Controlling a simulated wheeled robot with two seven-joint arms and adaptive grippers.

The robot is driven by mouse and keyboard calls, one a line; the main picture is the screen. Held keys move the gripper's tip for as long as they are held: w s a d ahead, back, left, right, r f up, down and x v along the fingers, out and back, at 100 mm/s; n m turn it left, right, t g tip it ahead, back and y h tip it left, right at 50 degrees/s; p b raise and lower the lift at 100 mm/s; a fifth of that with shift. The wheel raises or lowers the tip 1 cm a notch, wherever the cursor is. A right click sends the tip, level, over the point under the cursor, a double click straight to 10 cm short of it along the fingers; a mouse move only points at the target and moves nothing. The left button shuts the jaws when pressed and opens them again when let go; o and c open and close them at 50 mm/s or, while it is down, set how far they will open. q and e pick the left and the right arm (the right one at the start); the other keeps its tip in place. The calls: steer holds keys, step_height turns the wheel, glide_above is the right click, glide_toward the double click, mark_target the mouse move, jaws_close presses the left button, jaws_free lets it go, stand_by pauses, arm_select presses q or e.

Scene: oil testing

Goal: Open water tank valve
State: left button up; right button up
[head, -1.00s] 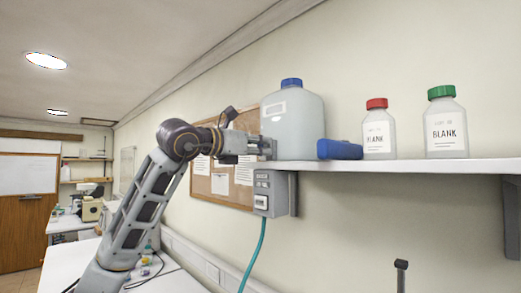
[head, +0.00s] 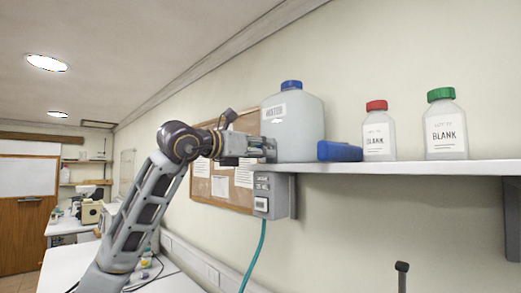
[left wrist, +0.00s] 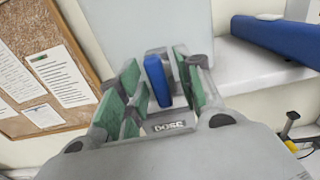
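The water tank (head: 300,130), a translucent jug with a blue cap, stands on the wall shelf. A blue valve handle (left wrist: 158,80) shows upright in the left wrist view, in front of the pale tank wall. My left gripper (head: 264,150) is at the tank's lower left side in the head view, where it hides the valve. In the left wrist view, the green-padded fingers of my left gripper (left wrist: 162,95) stand apart on both sides of the handle. Small gaps seem to show between pads and handle; contact is unclear. My right gripper is not in view.
A blue case (head: 340,151), a red-capped bottle (head: 378,135) and a green-capped bottle (head: 446,130) stand right of the tank on the shelf (head: 420,167). A grey box (head: 272,194) with a green hose (head: 255,255) hangs below. A corkboard (head: 222,185) is behind my arm.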

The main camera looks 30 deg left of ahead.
arm_select(q)
steer(key=shift+s, duration=0.15)
steer(key=v, duration=1.1)
steer(key=shift+s+a, duration=0.15)
steer(key=shift+s, duration=0.15)
stand_by(0.5)
